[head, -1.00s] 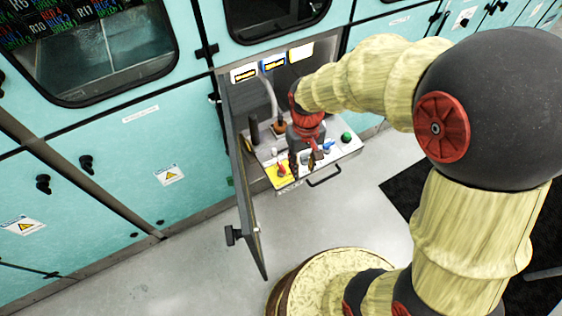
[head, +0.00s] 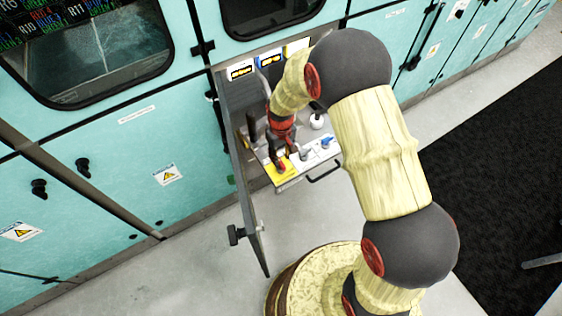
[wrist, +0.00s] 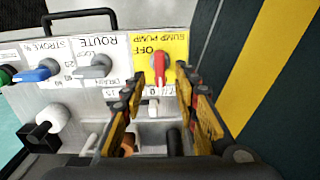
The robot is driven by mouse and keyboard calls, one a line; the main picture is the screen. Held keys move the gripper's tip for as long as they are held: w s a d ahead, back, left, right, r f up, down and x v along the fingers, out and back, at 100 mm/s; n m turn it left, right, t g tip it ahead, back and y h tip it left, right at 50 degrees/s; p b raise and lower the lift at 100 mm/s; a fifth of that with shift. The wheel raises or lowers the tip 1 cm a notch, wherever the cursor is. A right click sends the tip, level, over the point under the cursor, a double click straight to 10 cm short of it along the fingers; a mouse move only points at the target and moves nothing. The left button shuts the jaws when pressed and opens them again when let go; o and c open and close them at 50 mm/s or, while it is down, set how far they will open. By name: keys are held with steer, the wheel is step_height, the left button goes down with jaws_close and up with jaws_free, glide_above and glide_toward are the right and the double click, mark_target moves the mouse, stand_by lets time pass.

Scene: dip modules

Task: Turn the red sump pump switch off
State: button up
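The red sump pump switch (wrist: 159,68) is on a yellow plate (wrist: 178,47) marked SUMP PUMP and OFF, which reads upside down in the wrist view. Its red handle lies along the picture's vertical. My gripper (wrist: 155,92) is open, with one finger on each side of the switch's lower part. I cannot tell if either finger touches it. In the head view my gripper (head: 284,165) is over the yellow corner (head: 281,174) of the panel and hides most of the switch.
A blue knob (wrist: 36,73), a grey knob (wrist: 95,68) marked ROUTE, and a white knob (wrist: 50,121) stand on the same panel. An open cabinet door (head: 247,200) stands close by on the left. A black handle (head: 324,172) is on the panel's front.

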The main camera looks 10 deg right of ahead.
mark_target(281, 162)
step_height(281, 162, down, 4)
steer(key=shift+r+b, duration=0.15)
steer(key=shift+b, duration=0.15)
steer(key=shift+c, duration=1.1)
jaws_close()
